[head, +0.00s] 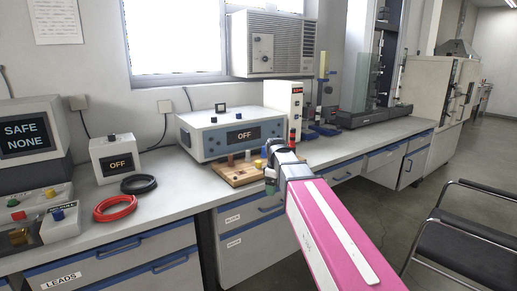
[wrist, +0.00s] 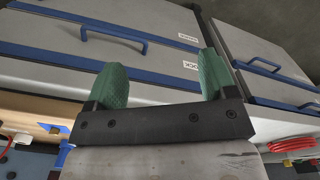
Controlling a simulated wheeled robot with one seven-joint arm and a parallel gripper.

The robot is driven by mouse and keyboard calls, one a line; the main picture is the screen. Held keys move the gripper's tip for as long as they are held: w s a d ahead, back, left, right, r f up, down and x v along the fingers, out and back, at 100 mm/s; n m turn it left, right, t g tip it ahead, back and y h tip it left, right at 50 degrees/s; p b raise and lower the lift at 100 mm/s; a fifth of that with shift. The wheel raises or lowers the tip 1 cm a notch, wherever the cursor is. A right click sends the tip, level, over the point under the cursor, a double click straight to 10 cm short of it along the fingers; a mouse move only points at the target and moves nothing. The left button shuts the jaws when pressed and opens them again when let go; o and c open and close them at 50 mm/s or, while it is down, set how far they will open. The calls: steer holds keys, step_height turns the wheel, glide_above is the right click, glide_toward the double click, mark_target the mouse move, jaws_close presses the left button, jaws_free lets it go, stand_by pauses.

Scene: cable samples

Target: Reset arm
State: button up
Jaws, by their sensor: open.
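My gripper (wrist: 161,78) shows in the wrist view with its two green fingers wide apart and nothing between them. In the head view my gripper (head: 271,181) is at the end of my pink arm, at the bench's front edge. It is beside the wooden board (head: 237,176) and partly covers its right end. The fingers are small and partly hidden there. Drawer fronts (wrist: 140,66) lie beyond the fingers in the wrist view.
The bench (head: 180,195) carries a red cable coil (head: 115,208), a black cable coil (head: 139,184), a large instrument reading OFF (head: 205,137) and a smaller OFF box (head: 108,158). A screen reads SAFE NONE (head: 27,135). A black chair (head: 465,235) stands at right. Floor between is clear.

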steer(key=s+d+f+m, duration=0.6)
steer(key=s+f, duration=0.1)
steer(key=f, duration=0.4)
steer(key=s+d+f+m, duration=0.6)
steer(key=s+f, duration=0.2)
steer(key=f, duration=0.3)
steer(key=shift+s+f, duration=0.15)
steer(key=shift+s, duration=0.15)
steer(key=shift+d, duration=0.1)
